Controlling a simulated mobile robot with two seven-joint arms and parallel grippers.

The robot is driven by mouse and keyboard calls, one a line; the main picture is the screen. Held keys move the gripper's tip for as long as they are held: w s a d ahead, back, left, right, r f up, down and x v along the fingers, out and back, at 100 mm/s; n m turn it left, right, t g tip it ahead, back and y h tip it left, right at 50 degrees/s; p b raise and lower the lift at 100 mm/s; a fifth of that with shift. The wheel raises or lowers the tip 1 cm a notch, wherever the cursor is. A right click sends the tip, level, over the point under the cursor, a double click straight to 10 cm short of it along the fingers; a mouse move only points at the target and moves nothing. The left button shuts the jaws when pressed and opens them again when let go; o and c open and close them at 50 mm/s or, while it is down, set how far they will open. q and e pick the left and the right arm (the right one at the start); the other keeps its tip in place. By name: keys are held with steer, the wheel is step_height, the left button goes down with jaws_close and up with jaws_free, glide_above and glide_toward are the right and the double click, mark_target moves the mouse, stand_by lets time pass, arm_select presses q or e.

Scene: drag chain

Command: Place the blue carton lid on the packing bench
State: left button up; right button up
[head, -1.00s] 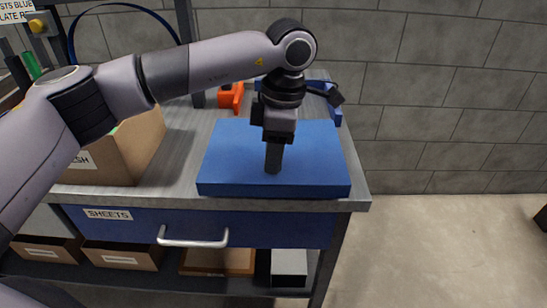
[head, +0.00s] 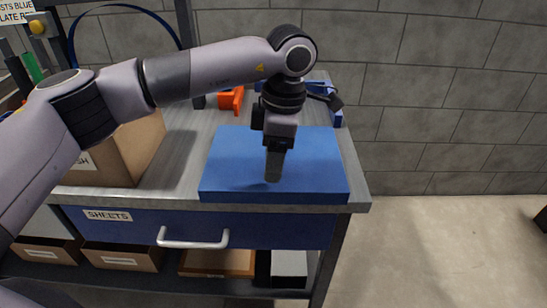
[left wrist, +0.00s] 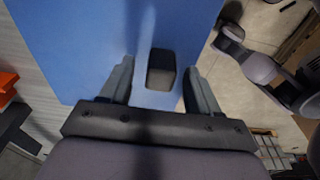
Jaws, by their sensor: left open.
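The blue carton lid (head: 228,164) lies flat on the grey packing bench (head: 185,160), close to the front edge and near the right corner. It also fills much of the left wrist view (left wrist: 80,50). A dark block-shaped handle (left wrist: 160,72) stands on the lid. My left gripper (head: 273,170) points down over the middle of the lid. In the left wrist view its two fingers (left wrist: 157,88) are apart, with the handle between them and a gap on each side. In the head view the handle is hidden by the fingers. My right gripper is not in view.
A brown carton (head: 130,150) stands left of the lid. An orange item (head: 231,99) and a blue item with a dark part (head: 335,108) lie behind it. A drawer labelled SHEETS (head: 110,216) sits below the bench top. Bare bench lies between carton and lid.

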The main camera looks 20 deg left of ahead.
arm_select(q)
step_height(320, 180, up, 11)
steer(key=d+p, duration=0.1)
steer(key=shift+w+d+r, duration=0.15)
steer(key=shift+w, duration=0.05)
